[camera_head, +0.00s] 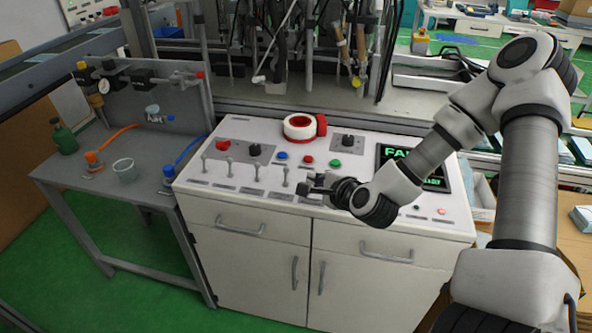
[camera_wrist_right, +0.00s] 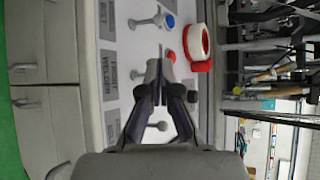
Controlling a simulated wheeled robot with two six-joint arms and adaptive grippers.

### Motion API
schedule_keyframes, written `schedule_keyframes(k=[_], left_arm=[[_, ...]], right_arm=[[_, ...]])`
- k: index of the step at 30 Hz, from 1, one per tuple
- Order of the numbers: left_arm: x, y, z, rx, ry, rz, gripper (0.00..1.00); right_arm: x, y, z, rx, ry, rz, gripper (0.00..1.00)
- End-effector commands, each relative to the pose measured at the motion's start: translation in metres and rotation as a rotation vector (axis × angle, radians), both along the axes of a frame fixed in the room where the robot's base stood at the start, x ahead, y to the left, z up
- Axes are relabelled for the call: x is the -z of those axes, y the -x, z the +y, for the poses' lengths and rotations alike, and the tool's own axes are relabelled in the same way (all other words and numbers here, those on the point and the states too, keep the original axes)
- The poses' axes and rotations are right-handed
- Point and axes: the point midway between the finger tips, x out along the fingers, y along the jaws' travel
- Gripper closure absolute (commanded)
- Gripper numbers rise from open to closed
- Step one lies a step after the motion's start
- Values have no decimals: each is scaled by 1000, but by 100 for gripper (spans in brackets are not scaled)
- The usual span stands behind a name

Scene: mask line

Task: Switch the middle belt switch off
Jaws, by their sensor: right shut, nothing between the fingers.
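A white control panel (camera_head: 240,192) tops a cabinet and carries a row of small metal lever switches along its front left half. Levers show at the far left (camera_head: 204,163), then (camera_head: 229,166), (camera_head: 257,171) and (camera_head: 285,176). I cannot tell which is the middle belt switch. My right gripper (camera_head: 307,187) is shut and empty, low over the panel, just right of the last visible lever. In the wrist view, its fingertips (camera_wrist_right: 161,60) point between one lever (camera_wrist_right: 150,21) and another lever (camera_wrist_right: 158,127). A pale lever base (camera_wrist_right: 136,73) shows beside the fingers. My left gripper is out of view.
Behind the levers are blue (camera_head: 282,155), red (camera_head: 308,160) and green (camera_head: 335,163) buttons and a red-and-white ring-shaped thing (camera_head: 299,126). A screen (camera_head: 441,178) is partly behind my right arm. A grey bench (camera_head: 110,190) stands at the left.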

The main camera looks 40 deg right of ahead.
Motion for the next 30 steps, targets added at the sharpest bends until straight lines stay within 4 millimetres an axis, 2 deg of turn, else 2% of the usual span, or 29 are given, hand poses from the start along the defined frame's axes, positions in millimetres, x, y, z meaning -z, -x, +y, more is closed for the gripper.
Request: schedule_keyframes(k=[8, 15, 20, 30], left_arm=[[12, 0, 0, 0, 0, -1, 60], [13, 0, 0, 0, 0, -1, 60], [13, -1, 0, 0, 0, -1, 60], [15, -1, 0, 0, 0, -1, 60]], right_arm=[[22, -43, -5, -5, 10, 1, 100], [38, -79, -10, -2, 5, 2, 100], [41, -86, -11, -1, 2, 0, 100], [42, -87, -10, -1, 6, -3, 100]])
